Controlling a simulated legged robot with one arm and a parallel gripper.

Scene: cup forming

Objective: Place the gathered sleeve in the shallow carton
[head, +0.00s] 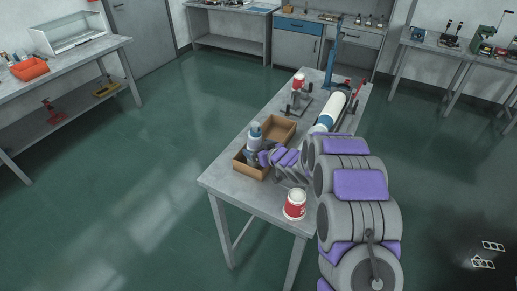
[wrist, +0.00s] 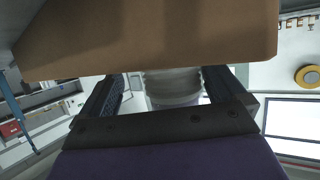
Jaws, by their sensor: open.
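The brown shallow carton (head: 279,130) lies on the grey workbench, and its near end also shows below my gripper. The gathered sleeve (head: 255,134), a pale upright stack with a blue-grey upper part, stands over the carton's middle in the head view. My gripper (head: 254,153) reaches in from the right at the sleeve. In the wrist view my gripper's open fingers (wrist: 170,95) stand either side of the ringed pale sleeve (wrist: 172,86). A carton wall (wrist: 150,35) hides the sleeve's lower end, so I cannot see its contact with the carton floor.
A red and white cup (head: 294,205) stands near the bench's front edge. Behind are a small device with another red and white cup (head: 298,79), a long white roll (head: 333,105) and a blue post (head: 333,60). The bench (head: 222,176) is bare left of the carton.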

